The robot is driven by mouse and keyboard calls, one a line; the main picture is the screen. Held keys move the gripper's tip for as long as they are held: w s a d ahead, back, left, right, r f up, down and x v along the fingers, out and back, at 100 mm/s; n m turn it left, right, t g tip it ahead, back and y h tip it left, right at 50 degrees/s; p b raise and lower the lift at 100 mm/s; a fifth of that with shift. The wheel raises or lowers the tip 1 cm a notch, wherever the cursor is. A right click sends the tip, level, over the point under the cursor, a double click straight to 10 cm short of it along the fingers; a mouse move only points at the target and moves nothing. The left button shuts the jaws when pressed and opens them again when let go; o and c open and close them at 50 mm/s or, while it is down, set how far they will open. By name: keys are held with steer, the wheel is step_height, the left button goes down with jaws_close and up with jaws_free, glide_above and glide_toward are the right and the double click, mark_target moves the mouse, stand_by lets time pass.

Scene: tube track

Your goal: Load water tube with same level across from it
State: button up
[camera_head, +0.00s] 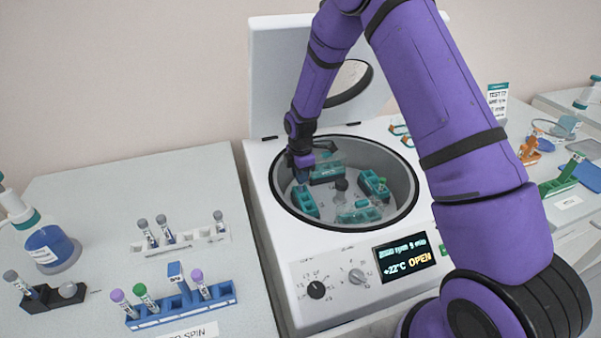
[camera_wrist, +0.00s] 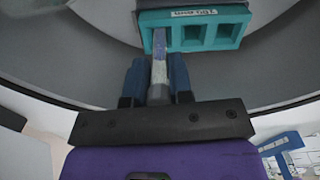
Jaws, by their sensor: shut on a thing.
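My gripper (camera_wrist: 158,82) is shut on a slim tube (camera_wrist: 159,66) with a pale label, held between its two dark blue fingers. The tube's far end is at the left slot of a teal bucket (camera_wrist: 239,30); I cannot tell how deep it sits. In the head view my gripper (camera_head: 301,160) is inside the left back of the open centrifuge (camera_head: 277,200), beside the back teal bucket (camera_head: 326,174); the held tube is hard to make out there. A green-capped tube (camera_head: 382,182) is in the right bucket (camera_head: 371,187). Liquid levels are too small to read.
Other teal buckets stand at the left (camera_head: 305,201) and front (camera_head: 357,215) of the bowl. The raised lid (camera_head: 285,75) is behind my arm. On the left bench are a blue rack (camera_head: 150,319) with capped tubes, a white rack (camera_head: 190,243) with grey-capped tubes, and a bottle (camera_head: 50,248).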

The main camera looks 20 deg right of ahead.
steer(key=shift+f, duration=0.95)
steer(key=o, duration=0.8)
steer(key=shift+r, duration=3.75)
